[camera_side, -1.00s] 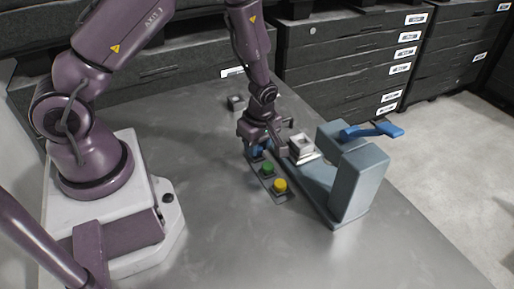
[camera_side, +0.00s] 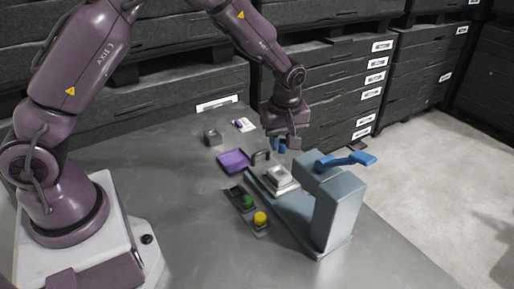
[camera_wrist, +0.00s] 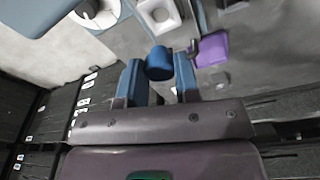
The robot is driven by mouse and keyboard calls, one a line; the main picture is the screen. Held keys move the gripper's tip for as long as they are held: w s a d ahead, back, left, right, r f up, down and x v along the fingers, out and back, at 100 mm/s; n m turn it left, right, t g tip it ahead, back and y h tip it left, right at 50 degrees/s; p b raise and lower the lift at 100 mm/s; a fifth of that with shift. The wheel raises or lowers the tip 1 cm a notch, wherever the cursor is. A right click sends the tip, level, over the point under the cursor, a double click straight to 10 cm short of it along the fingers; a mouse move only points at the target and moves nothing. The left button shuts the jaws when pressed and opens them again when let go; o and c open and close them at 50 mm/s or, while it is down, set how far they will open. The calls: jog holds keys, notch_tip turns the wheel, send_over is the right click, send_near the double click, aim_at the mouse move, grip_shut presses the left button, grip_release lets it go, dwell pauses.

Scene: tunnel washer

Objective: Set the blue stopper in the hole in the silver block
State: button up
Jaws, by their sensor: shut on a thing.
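The blue stopper (camera_wrist: 159,62) is held between the two blue fingers of my gripper (camera_wrist: 159,78) in the wrist view. In the side view my gripper (camera_side: 279,145) is raised above the work, with a bit of the stopper's blue hard to tell from the fingers. The silver block (camera_side: 280,178) sits below on the long base of a blue-grey press. Its round dark hole shows in the wrist view, where the block (camera_wrist: 148,20) lies ahead of the stopper. The stopper is apart from the block.
The blue-grey press (camera_side: 338,208) with a blue lever (camera_side: 347,160) stands right of the block. A dark rack (camera_side: 261,232) holds a green stopper (camera_side: 247,202) and a yellow one (camera_side: 260,218). A purple tray (camera_side: 233,160) and a small grey block (camera_side: 212,137) lie behind.

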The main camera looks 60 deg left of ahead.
aim_at(281, 152)
jog(key=shift+f+m, duration=0.3)
jog(key=shift+f, duration=2)
jog(key=shift+f, duration=0.2)
jog(key=shift+f, duration=0.4)
jog(key=shift+a+f, duration=0.1)
jog(key=shift+f, duration=0.35)
jog(key=shift+w, duration=0.1)
jog(key=o, duration=1.4)
jog(key=shift+r, duration=0.1)
jog(key=shift+c, duration=0.2)
